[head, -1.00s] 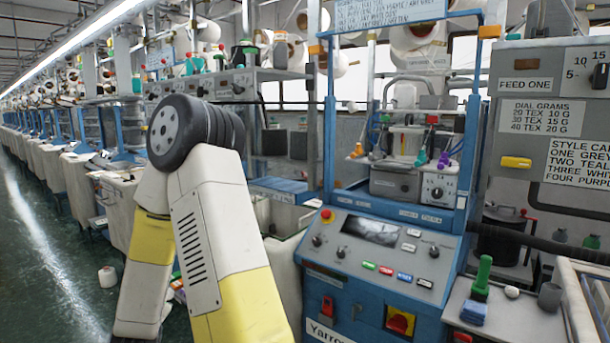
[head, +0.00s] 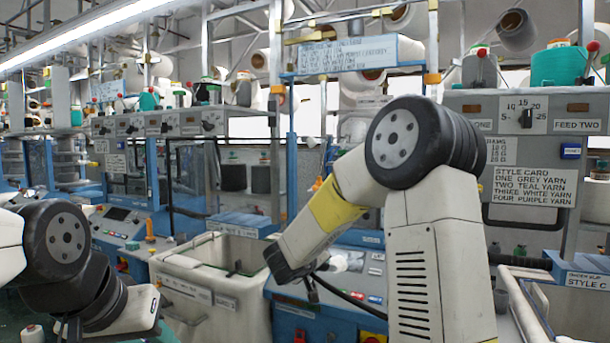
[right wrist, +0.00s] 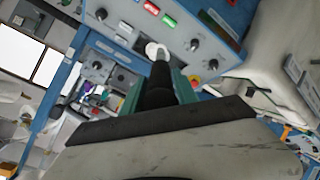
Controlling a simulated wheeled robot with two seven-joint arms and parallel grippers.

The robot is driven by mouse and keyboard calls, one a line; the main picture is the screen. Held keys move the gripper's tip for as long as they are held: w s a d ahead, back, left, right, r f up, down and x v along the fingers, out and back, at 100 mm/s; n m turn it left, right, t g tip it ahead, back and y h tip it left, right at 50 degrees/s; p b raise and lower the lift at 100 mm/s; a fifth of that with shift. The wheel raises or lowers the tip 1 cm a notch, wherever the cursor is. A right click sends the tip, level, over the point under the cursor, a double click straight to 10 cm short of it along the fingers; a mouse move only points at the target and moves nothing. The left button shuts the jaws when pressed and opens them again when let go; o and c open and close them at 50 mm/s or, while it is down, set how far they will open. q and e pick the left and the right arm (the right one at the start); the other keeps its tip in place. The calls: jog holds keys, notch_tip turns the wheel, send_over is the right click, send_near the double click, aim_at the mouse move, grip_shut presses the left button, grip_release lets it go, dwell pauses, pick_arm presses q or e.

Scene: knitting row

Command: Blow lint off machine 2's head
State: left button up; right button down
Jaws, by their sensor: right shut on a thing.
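Machine 2's blue frame (head: 440,84) and sloping panel stand behind my right arm in the head view, and the arm hides most of its head. In the right wrist view the grey head unit (right wrist: 98,68) is at the left and the control panel (right wrist: 200,40) at the top. My right gripper (right wrist: 160,82) is shut on a dark tube-like tool (right wrist: 157,92), pointing towards the panel. A pale blob (right wrist: 152,49) shows at its tip; I cannot tell if they touch. My left gripper (head: 68,328) is partly visible at the lower left; its jaws are unclear.
A black hose (head: 345,294) runs rightward from near my right gripper. A pale open bin (head: 185,285) stands left of the machine. A grey feed cabinet with a style card (head: 520,187) is at the right. Other machines line the left.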

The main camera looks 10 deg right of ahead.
jog(key=s+a+r+m+h, duration=0.1)
jog(key=a+r, duration=0.1)
jog(key=r, duration=1.6)
jog(key=s+a+r, duration=0.1)
jog(key=a+r, duration=0.1)
jog(key=r, duration=1.5)
jog(key=f+x, duration=0.1)
jog(key=x, duration=1.4)
jog(key=shift+d, duration=0.4)
jog(key=shift+s+f, duration=0.15)
jog(key=f+v, duration=0.2)
jog(key=v, duration=1.2)
jog(key=shift+s+a, duration=0.35)
jog(key=shift+a, duration=0.1)
jog(key=shift+f, duration=0.1)
